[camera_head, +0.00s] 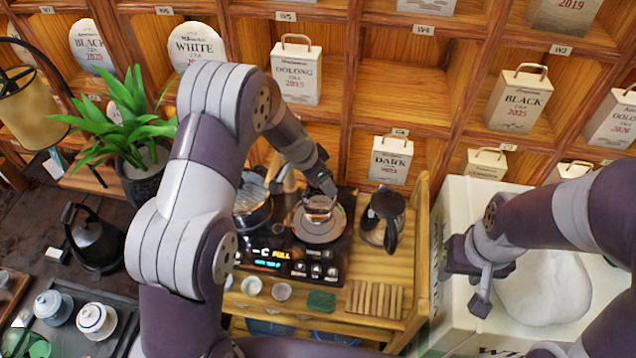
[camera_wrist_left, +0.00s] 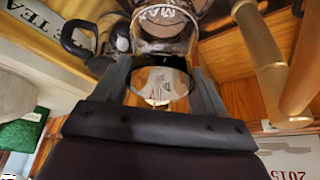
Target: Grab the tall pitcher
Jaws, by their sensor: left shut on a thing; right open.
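A clear glass pitcher (camera_head: 319,209) stands over a round plate on the black stove panel in the head view. My left gripper (camera_head: 318,188) is at it, and in the left wrist view its two fingers (camera_wrist_left: 160,90) close on the sides of the glass (camera_wrist_left: 166,28). Whether its base is lifted off the plate I cannot tell. Another glass pot (camera_head: 383,222) with a black handle stands just right of the panel; its handle (camera_wrist_left: 78,40) shows in the left wrist view. My right gripper (camera_head: 476,284) is open and empty over the white box.
A dark pot (camera_head: 252,208) stands left of the held pitcher. A black kettle (camera_head: 95,240), a plant (camera_head: 135,140) and lidded cups (camera_head: 96,318) are further left. Shelves with tea packages rise behind.

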